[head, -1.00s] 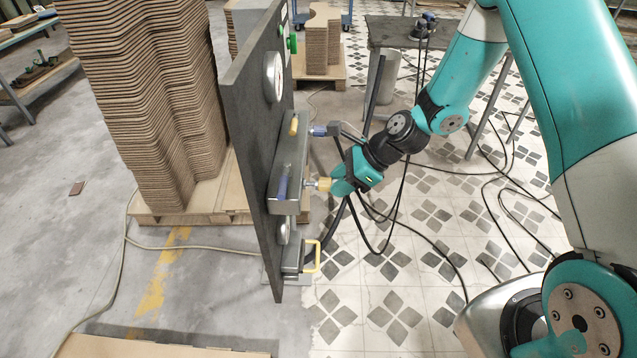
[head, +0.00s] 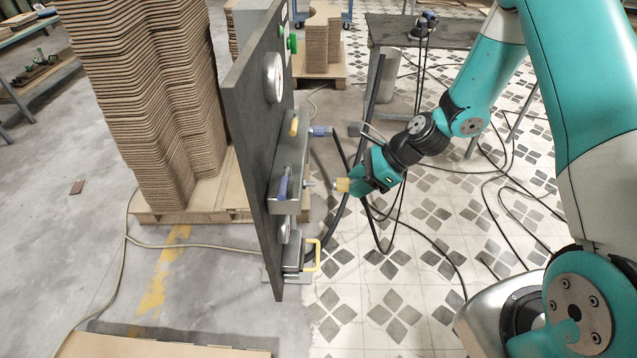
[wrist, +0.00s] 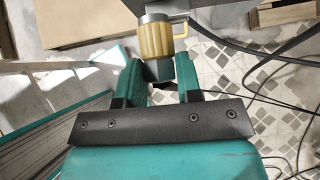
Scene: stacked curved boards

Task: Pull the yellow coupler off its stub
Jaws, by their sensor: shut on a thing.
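The yellow coupler (head: 342,185) is held at the tip of my gripper (head: 352,184), to the right of the upright dark panel (head: 252,140). The short metal stub (head: 309,184) sticks out of the grey block (head: 290,165) on the panel. A gap shows between coupler and stub in the head view, so they are apart. In the wrist view the coupler (wrist: 155,40) lies beyond the fingers of my gripper (wrist: 158,70), which are closed on its near end. The coupler's far end meets a grey part there; I cannot tell what it is.
A blue coupler (head: 319,131) with a dark hose sits above the stub. A blue lever (head: 283,182), a yellow lever (head: 294,125) and a yellow handle (head: 312,256) are on the panel. Stacked boards (head: 150,100) stand behind it. The tiled floor (head: 390,300) at right has loose cables.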

